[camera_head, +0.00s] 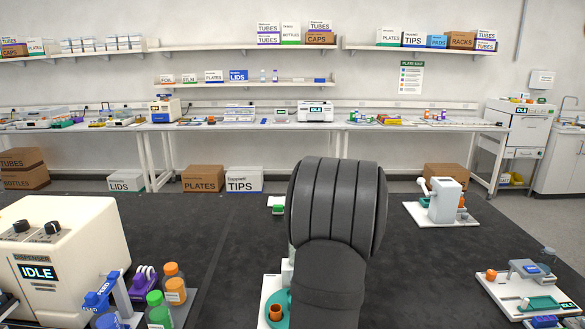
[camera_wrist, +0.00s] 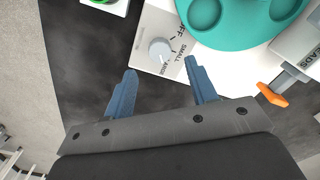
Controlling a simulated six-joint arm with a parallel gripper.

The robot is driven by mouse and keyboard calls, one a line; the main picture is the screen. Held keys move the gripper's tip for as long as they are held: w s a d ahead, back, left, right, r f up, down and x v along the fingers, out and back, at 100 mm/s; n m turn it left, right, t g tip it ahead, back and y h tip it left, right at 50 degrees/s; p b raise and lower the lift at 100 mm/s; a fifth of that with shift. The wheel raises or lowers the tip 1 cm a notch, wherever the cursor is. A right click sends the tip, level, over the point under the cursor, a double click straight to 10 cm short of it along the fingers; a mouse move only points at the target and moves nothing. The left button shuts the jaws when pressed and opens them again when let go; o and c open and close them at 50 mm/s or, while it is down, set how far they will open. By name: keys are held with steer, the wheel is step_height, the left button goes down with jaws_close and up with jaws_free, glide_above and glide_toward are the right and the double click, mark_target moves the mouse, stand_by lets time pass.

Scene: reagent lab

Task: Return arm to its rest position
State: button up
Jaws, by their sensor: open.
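My gripper (camera_wrist: 160,76) shows in the wrist view with its two blue fingers spread apart and nothing between them. Beyond the fingertips is a white panel with a grey knob (camera_wrist: 161,50), marked OFF, SMALL and LARGE. The fingers look clear of the knob, though the height gap is hard to judge. In the head view my dark arm fills the centre and hides my gripper and most of the device behind it.
A teal round part (camera_wrist: 235,20) and an orange-tipped lever (camera_wrist: 271,95) are close by. The dispenser (camera_head: 65,255), reading IDLE, stands at left beside capped bottles (camera_head: 174,284). White stations (camera_head: 440,205) stand at right. Dark mat (camera_head: 180,220) is bare left of my arm.

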step_height(320, 180, down, 6)
steer(key=shift+r, duration=0.1)
stand_by(0.4)
step_height(320, 180, up, 18)
step_height(320, 180, down, 18)
steer(key=shift+f, duration=0.1)
steer(key=n, duration=1.7)
stand_by(0.5)
